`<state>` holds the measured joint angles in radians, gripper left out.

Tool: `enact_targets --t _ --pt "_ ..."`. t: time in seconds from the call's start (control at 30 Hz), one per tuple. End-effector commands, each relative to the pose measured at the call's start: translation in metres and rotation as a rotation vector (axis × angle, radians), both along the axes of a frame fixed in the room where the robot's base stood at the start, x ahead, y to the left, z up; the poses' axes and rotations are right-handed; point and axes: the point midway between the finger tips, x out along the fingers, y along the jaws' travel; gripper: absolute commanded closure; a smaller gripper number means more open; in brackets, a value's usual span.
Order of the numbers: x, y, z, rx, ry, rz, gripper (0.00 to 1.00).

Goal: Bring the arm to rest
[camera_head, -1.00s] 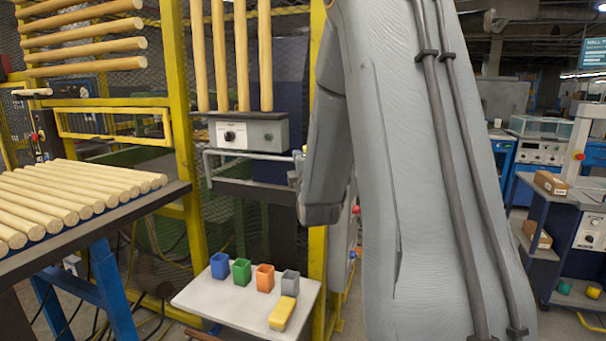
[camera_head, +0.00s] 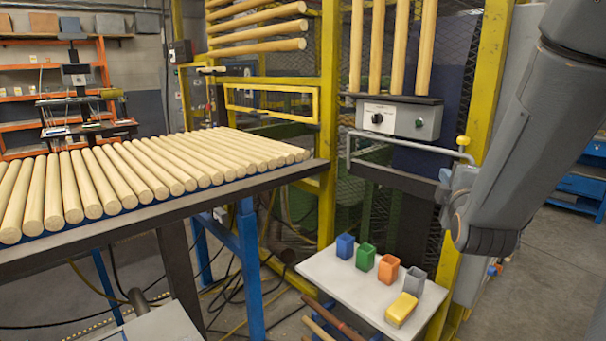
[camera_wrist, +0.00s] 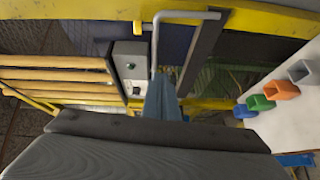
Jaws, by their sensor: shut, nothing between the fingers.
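My arm (camera_head: 535,125) comes in from the right edge in the head view and bends down to the wrist. My gripper (camera_head: 445,180) shows small at its end, in front of the yellow frame and beside the grey bar handle. In the wrist view my gripper (camera_wrist: 160,82) appears as a narrow blue-grey shape at the centre, shut and empty. It points toward the bent grey bar (camera_wrist: 156,45); I cannot tell whether they touch.
A small white table (camera_head: 345,288) holds a blue, green, orange and grey cup and a yellow block (camera_head: 401,309). Wooden rods lie on a bench (camera_head: 150,228) at left. A control box (camera_head: 400,118) hangs on the yellow frame (camera_head: 328,120). Open floor shows at right.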

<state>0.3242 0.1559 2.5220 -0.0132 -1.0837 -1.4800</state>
Motion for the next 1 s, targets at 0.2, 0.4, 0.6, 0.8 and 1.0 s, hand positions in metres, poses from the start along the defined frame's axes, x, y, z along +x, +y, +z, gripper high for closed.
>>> enact_targets --t 0.2,0.4,0.6,0.8,1.0 --pt "-0.014 0.059 -0.090 0.486 0.285 -0.004 1.00" --pt "-0.067 0.112 -0.160 0.883 0.569 -0.176 1.00" --pt "-0.147 0.157 -0.202 1.159 0.816 -0.491 1.00" --pt "-0.211 0.179 -0.213 1.266 0.946 -0.781 1.00" --pt "-0.232 0.183 -0.214 1.284 0.975 -0.884 1.00"
